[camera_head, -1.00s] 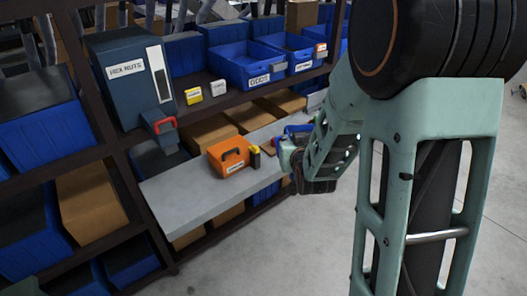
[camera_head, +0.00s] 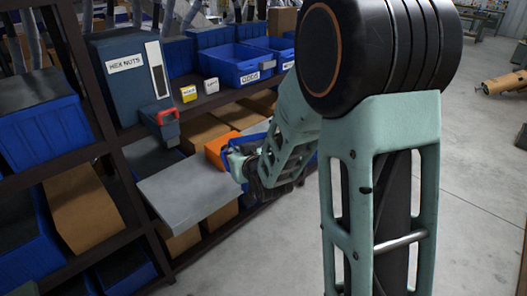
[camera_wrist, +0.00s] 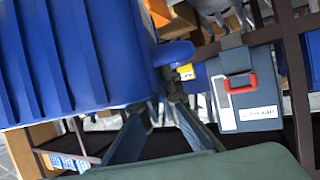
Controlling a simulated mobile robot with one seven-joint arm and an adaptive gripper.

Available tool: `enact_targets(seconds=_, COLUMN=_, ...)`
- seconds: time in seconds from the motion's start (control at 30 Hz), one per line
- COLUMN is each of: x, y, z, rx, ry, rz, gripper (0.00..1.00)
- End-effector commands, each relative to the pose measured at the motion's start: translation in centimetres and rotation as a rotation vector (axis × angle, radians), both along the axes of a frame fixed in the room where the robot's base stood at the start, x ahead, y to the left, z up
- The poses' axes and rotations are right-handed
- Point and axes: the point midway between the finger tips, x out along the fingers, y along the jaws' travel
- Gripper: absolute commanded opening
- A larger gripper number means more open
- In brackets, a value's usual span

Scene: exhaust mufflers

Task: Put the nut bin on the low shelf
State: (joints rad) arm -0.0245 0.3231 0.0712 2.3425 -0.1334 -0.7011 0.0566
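A blue bin (camera_wrist: 75,55) fills the left of the wrist view; I take it for the nut bin. My gripper (camera_wrist: 168,85) appears shut on the rounded edge of this bin. In the head view, my gripper (camera_head: 238,162) is above the right part of a grey board (camera_head: 190,195); part of a blue bin (camera_head: 258,128) shows behind it. The arm hides most of that bin, and no label on it is readable. The low shelf (camera_head: 215,215) beneath the board holds cardboard boxes.
Blue bins (camera_head: 240,65) line the upper shelf.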

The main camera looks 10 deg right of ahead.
Motion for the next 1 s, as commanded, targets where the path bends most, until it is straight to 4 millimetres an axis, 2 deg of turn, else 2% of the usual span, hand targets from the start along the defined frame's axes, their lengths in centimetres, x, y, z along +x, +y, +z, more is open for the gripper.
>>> enact_targets(seconds=0.03, x=0.4, y=1.5, z=-2.2, rx=0.002, ry=-0.004, rz=0.034, gripper=0.0)
enact_targets(seconds=0.1, x=0.6, y=3.5, z=-3.6, rx=0.003, ry=-0.004, rz=0.08, gripper=0.0)
enact_targets(seconds=0.3, x=1.1, y=9.0, z=-7.4, rx=-0.002, ry=-0.003, rz=0.209, gripper=0.0)
enact_targets(seconds=0.5, x=1.1, y=13.6, z=-10.3, rx=-0.011, ry=-0.007, rz=0.313, gripper=0.0)
enact_targets(seconds=0.7, x=0.9, y=16.1, z=-11.5, rx=-0.019, ry=-0.009, rz=0.371, gripper=0.0)
enact_targets(seconds=1.0, x=0.8, y=16.7, z=-11.4, rx=-0.02, ry=-0.01, rz=0.386, gripper=0.0)
